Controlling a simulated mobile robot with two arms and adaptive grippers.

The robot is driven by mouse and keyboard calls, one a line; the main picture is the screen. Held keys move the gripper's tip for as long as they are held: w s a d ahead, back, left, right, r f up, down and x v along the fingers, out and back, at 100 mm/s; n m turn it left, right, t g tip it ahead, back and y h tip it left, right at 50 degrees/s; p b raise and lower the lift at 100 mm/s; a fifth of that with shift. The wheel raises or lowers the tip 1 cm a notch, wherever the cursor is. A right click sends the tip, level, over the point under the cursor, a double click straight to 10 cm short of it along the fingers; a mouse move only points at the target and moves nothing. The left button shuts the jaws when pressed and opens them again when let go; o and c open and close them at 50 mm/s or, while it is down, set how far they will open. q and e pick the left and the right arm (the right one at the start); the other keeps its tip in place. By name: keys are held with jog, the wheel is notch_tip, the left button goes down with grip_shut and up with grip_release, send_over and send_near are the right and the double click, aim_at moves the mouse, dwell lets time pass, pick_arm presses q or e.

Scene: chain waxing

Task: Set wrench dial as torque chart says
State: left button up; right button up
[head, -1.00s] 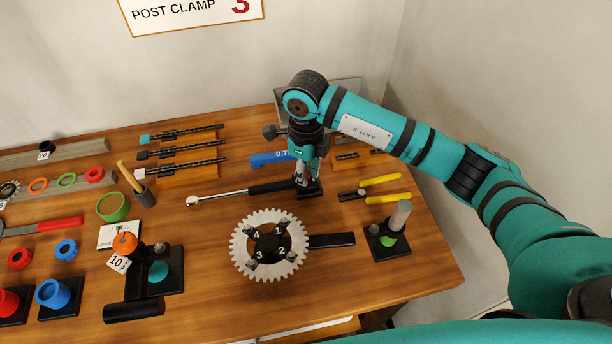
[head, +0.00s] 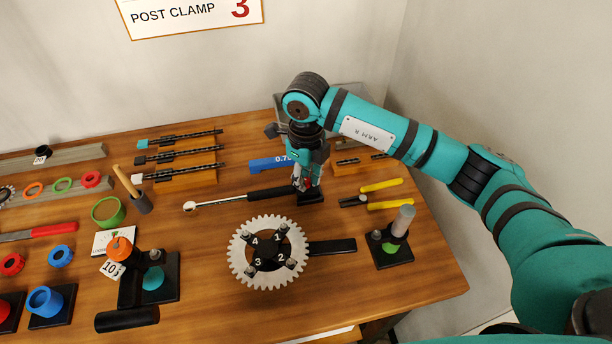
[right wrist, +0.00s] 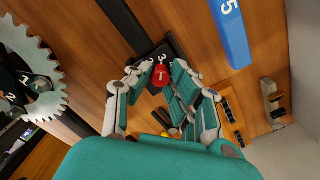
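The wrench (head: 232,200) lies on the wooden table with a silver shaft, a round head at its left end and a black handle. A red dial (right wrist: 160,76) on a black block (right wrist: 150,55) shows in the right wrist view, with small white numbers around it, 1 and 3 among them. My right gripper (head: 307,186) points down at the handle's right end; in the right wrist view its fingers (right wrist: 163,68) stand either side of the red dial. Whether they press on it I cannot tell. I cannot make out a torque chart. My left gripper is out of view.
A toothed chainring (head: 240,268) with numbered bolts stands in front of the wrench. A blue block (head: 268,164) lies just behind the handle. Yellow-handled pliers (head: 384,186) and a small post stand (head: 395,252) are to the right. A wall sign (head: 185,14) reads POST CLAMP 3.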

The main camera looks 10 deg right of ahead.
aim_at(306, 180)
jog(key=o, duration=0.4)
jog(key=shift+o, duration=0.2)
notch_tip(306, 180, up, 12)
jog(key=shift+r, duration=0.1)
dwell(0.5)
